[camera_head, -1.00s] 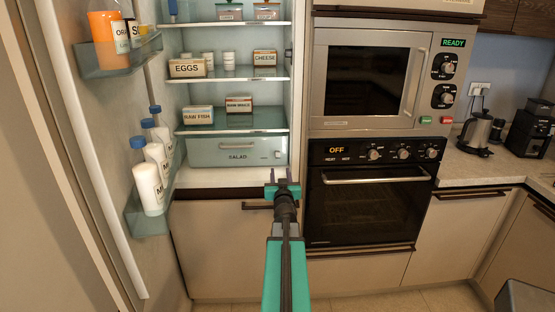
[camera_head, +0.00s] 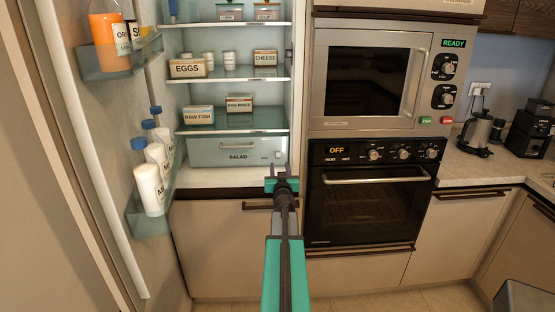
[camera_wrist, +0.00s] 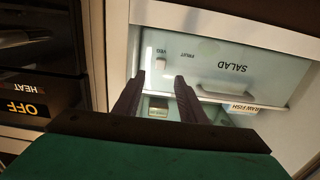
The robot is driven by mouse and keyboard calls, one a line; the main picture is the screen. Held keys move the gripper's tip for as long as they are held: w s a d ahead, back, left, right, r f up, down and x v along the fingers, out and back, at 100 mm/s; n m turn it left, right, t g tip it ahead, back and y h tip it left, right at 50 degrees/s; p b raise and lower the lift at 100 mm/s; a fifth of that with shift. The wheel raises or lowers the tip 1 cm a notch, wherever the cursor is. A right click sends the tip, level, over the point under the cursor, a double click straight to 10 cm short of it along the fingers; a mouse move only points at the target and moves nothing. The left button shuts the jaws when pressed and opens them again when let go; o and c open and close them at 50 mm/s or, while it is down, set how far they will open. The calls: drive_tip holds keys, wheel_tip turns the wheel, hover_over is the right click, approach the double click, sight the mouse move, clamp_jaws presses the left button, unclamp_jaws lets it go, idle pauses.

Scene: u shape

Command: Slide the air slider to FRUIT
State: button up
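The air slider is a small pale knob (camera_wrist: 161,57) on the front of the SALAD drawer (camera_wrist: 225,68), beside the VEG label and apart from the FRUIT label in the wrist view, which is upside down. In the head view the slider (camera_head: 278,154) is a small pale spot at the drawer's right end. My gripper (camera_wrist: 158,80) is open, its two dark fingers apart with the slider showing between and beyond their tips. In the head view my gripper (camera_head: 279,171) is just below and in front of the slider. I cannot tell whether it touches the drawer.
The drawer's handle (camera_head: 237,145) sticks out left of the slider. The fridge's right side wall (camera_head: 298,100) is close to my gripper. The open fridge door (camera_head: 100,150) with bottles is at left. The oven (camera_head: 370,195) is at right.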

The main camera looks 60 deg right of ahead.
sight(278, 156)
drive_tip(key=shift+p+x, duration=0.75)
drive_tip(key=shift+x, duration=3.75)
clamp_jaws()
